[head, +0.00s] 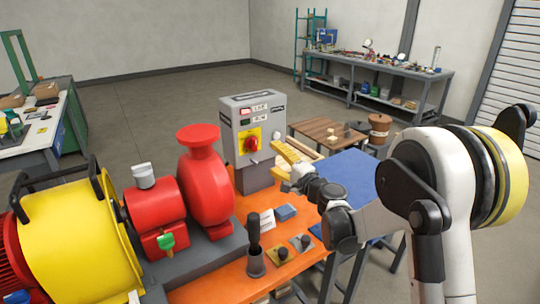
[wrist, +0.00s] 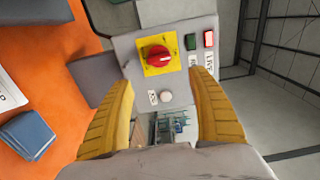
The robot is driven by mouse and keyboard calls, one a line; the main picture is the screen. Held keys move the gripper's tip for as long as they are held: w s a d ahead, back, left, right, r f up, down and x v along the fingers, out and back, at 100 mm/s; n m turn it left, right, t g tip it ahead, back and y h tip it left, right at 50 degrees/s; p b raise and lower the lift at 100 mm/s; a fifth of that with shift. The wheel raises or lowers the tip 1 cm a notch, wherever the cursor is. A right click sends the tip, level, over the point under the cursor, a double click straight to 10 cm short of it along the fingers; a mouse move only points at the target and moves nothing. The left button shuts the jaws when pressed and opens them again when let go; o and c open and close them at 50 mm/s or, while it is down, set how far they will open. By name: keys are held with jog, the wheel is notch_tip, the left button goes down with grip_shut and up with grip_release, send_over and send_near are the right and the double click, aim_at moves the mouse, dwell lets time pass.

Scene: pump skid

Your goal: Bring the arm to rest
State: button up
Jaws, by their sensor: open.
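My arm reaches in from the right in the head view, bent at the elbow. My gripper (head: 280,152) is in front of the grey control box (head: 240,112), with its yellow fingers toward the panel. In the wrist view the fingers (wrist: 162,80) stand wide apart with nothing between them. The box's red rotary switch (wrist: 158,56) on its yellow plate shows beyond and between the fingertips; it also shows in the head view (head: 251,143). I cannot tell the exact gap between fingertips and panel, but I see no contact.
The orange bench (head: 225,283) holds a red pump (head: 205,180), a yellow motor guard (head: 80,240), a blue block (head: 285,212) and a dark upright handle (head: 254,245). A blue-topped table (head: 350,175) lies beneath and beyond my forearm. Open floor (head: 180,100) lies behind.

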jog(key=s+d+r+n+g+h, duration=0.1)
jog(key=s+d+r+n+g, duration=0.2)
jog(key=s, duration=0.5)
jog(key=s+r+n+g+h, duration=0.15)
jog(key=s+n, duration=0.25)
jog(key=s, duration=0.5)
jog(key=s+d+f+n+g+h, duration=0.1)
jog(key=s+d+f+h, duration=0.1)
jog(key=s+d, duration=0.3)
jog(key=s+d+f+n+g+h, duration=0.1)
jog(key=s+d, duration=0.4)
jog(key=s, duration=0.6)
jog(key=s+d+f+n+g+h, duration=0.1)
jog(key=s+d+f+h, duration=0.3)
jog(key=s, duration=0.4)
jog(key=shift+s+d+n, duration=0.3)
jog(key=shift+d+n, duration=0.25)
jog(key=shift+n, duration=0.15)
jog(key=shift+h, duration=0.25)
